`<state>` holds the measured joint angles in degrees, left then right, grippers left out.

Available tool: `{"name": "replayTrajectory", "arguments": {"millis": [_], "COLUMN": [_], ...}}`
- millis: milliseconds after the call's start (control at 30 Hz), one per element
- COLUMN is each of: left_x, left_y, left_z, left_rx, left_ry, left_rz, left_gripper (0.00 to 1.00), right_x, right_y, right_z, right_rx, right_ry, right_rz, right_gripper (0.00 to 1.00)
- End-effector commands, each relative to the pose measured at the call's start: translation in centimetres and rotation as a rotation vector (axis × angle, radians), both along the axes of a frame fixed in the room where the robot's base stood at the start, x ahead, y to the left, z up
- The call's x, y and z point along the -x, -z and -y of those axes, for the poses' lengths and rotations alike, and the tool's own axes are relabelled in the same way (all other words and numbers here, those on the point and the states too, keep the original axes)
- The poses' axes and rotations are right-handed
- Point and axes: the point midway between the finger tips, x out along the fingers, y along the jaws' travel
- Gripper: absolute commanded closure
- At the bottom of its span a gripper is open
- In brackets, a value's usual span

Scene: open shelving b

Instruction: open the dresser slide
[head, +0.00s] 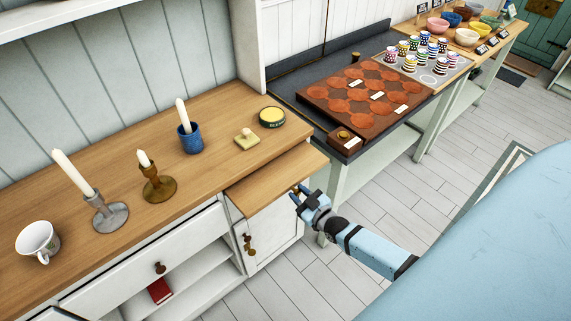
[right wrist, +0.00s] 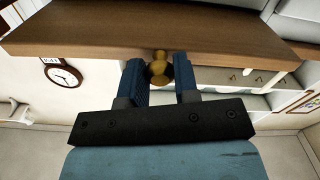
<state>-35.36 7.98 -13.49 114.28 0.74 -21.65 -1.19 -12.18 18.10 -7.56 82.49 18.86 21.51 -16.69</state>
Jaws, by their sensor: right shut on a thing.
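The dresser (head: 85,265) is white with a wooden top and stands at the left and middle of the head view. Its slide (head: 265,180) is a flat wooden board that sticks out from the front below the top, above a small cupboard door. My right gripper (head: 299,193) is at the slide's front right edge, shut on the slide's small brass knob. In the right wrist view the knob (right wrist: 160,68) sits between the two blue fingers, under the board's edge (right wrist: 150,30). My left gripper is not in view.
The floor (head: 385,180) in front is clear.

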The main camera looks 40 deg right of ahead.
Motion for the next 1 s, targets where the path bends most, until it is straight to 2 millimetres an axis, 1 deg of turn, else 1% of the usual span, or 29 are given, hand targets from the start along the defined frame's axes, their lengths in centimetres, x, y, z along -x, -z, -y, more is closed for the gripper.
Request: {"name": "replayTrajectory", "arguments": {"millis": [33,200,300,400,500,600,700,833,1000], "left_x": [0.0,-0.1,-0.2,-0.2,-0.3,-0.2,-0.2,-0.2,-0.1], "left_y": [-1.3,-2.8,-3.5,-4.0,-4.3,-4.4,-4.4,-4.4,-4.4], "left_z": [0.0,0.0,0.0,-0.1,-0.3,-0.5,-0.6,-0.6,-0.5], "left_rx": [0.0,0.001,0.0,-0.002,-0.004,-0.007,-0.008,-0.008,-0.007], "left_ry": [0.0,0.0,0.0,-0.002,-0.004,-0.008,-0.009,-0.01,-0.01], "left_rz": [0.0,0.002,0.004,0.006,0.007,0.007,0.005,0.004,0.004], "left_gripper": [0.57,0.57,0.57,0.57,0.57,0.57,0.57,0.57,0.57], "right_x": [1.9,7.2,9.8,12.0,13.7,14.9,15.6,16.0,16.0], "right_y": [-0.5,-0.4,-0.3,-0.2,-0.2,-0.1,-0.1,0.0,0.0], "right_z": [0.1,0.5,0.8,0.9,1.0,1.2,1.2,1.3,1.3], "right_rx": [-0.001,0.0,-0.002,-0.001,0.0,-0.001,-0.001,-0.001,-0.001], "right_ry": [0.001,0.0,0.0,0.0,0.0,0.001,0.001,0.001,0.001], "right_rz": [-0.006,-0.005,-0.005,-0.003,-0.002,-0.002,0.0,0.001,0.001], "right_gripper": [1.0,1.0,1.0,1.0,1.0,1.0,1.0,1.0,1.0]}}
